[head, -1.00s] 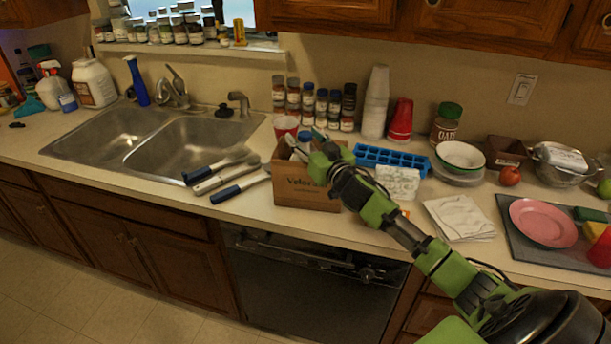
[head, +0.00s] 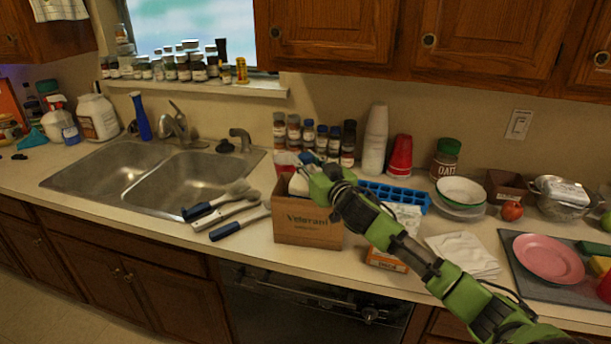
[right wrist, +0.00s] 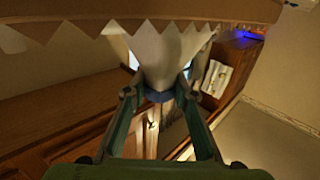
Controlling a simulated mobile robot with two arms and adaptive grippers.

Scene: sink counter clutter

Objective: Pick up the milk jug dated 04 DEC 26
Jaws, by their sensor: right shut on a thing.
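A white jug (head: 298,185) stands partly inside the cardboard box (head: 308,233) on the counter; the box hides its lower part. My right gripper (head: 302,166) is at the top of this jug, over the box. In the right wrist view, the right gripper (right wrist: 158,94) is shut around the jug's blue-ringed neck, and the pale jug body (right wrist: 160,50) shows beyond the fingers. No date can be read on the jug. My left gripper is not in view.
Brushes with dark blue handles (head: 235,229) lie left of the box. A blue ice tray (head: 400,194), a folded cloth (head: 462,250) and stacked bowls (head: 461,191) are to the right. Spice jars (head: 320,142) stand behind. The sink (head: 178,184) is at left.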

